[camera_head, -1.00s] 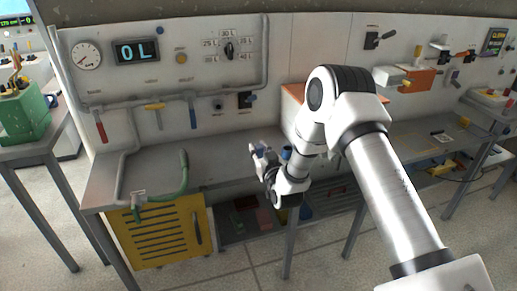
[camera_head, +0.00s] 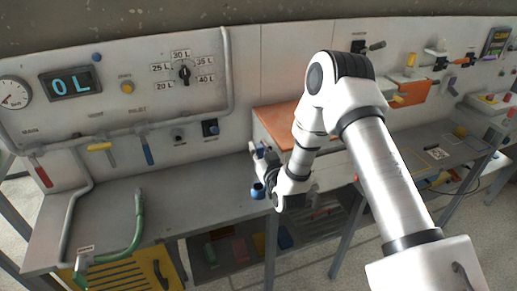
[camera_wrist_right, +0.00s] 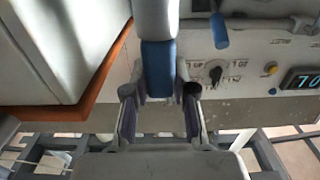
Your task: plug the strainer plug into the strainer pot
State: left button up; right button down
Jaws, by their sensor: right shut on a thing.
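My right gripper (camera_head: 262,158) is over the grey workbench in the head view. It is shut on a piece with a blue part and a pale part, which I take to be the strainer plug (camera_wrist_right: 157,70). In the right wrist view the piece stands out between and beyond the two fingers (camera_wrist_right: 160,95). A small blue cup-like thing (camera_head: 258,191), apparently the strainer pot, stands on the bench just below and in front of the gripper. A gap shows between them in the picture; their distance in depth is unclear. My left gripper is not in view.
A green hose (camera_head: 136,230) lies on the bench to the left. An orange-topped box (camera_head: 276,124) stands behind the gripper. The wall panel has a dial knob (camera_head: 184,72) and a display (camera_head: 71,83). The bench (camera_head: 200,190) is clear between hose and blue cup.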

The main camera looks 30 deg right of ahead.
jog(key=shift+f, duration=0.4)
jog(key=shift+s+a+f+b, duration=0.1)
jog(key=shift+f+b, duration=0.2)
jog(key=shift+b, duration=0.3)
notch_tip(320, 180, down, 4)
jog(key=b, duration=0.3)
jog(key=shift+f, duration=0.1)
jog(key=shift+a, duration=0.1)
jog(key=shift+b, duration=0.4)
jog(key=shift+f+b, duration=2.1)
jog(key=shift+f, duration=0.45)
jog(key=c, duration=0.9)
grip_release()
jog(key=shift+o, duration=0.2)
